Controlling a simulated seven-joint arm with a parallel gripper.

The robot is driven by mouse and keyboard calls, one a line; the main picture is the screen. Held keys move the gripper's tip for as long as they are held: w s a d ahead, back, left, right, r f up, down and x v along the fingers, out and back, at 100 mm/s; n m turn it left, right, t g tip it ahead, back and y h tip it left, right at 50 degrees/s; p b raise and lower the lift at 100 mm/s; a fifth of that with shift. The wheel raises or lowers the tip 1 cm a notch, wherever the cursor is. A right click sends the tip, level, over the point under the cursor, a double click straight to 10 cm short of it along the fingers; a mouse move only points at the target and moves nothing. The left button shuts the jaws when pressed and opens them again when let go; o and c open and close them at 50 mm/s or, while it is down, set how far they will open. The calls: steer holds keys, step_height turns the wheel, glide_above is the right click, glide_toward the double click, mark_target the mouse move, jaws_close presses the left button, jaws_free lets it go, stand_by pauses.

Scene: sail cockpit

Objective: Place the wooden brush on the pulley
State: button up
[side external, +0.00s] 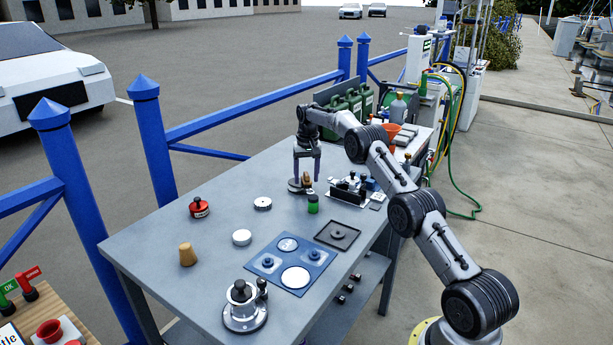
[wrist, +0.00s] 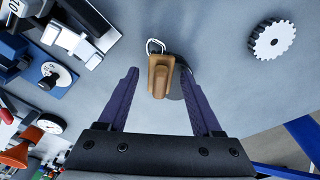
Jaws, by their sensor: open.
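My gripper (side external: 307,174) is open, pointing down over the far middle of the grey table. In the wrist view, a brown wooden piece with a metal loop (wrist: 160,77) lies between the open fingers (wrist: 158,72), with no clear contact. The side view shows it small and partly hidden by the fingers (side external: 306,181). The loop suggests a pulley block, but I cannot be sure. A dark round shape lies beside it. A tan wooden piece (side external: 188,255), wider at its base, stands at the table's left front; it may be the brush.
A white toothed wheel (wrist: 272,39) lies near the gripper. A blue mat (side external: 265,263) with round parts, a green jar (side external: 312,204), a red part (side external: 199,208) and a winch-like part (side external: 245,305) share the table. Several containers crowd the far end.

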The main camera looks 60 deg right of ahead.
mark_target(307, 175)
steer(key=r, duration=0.7)
steer(key=shift+s+a+r, duration=0.1)
steer(key=shift+s+a, duration=0.15)
steer(key=shift+a, duration=0.05)
steer(key=a+r+n, duration=0.1)
steer(key=a+r, duration=0.5)
steer(key=r, duration=0.2)
steer(key=s+a+r+n+t, duration=0.1)
steer(key=s+a+r+n, duration=0.1)
steer(key=s+a+r, duration=0.6)
steer(key=s+a+r+n+t, duration=0.1)
steer(key=s+a+r+n, duration=0.1)
steer(key=s+a+r, duration=0.5)
steer(key=s+a+f+n+t, duration=0.1)
steer(key=s+a+f, duration=0.3)
steer(key=s, duration=0.4)
steer(key=s+a+f+n, duration=0.1)
steer(key=s+a+f, duration=0.3)
steer(key=s, duration=0.4)
steer(key=s+a+f+n+t+y, duration=0.1)
steer(key=s+a+f+n, duration=0.1)
steer(key=s+a+f, duration=0.3)
steer(key=s+a, duration=0.1)
steer(key=s, duration=0.2)
steer(key=shift+t, duration=0.3)
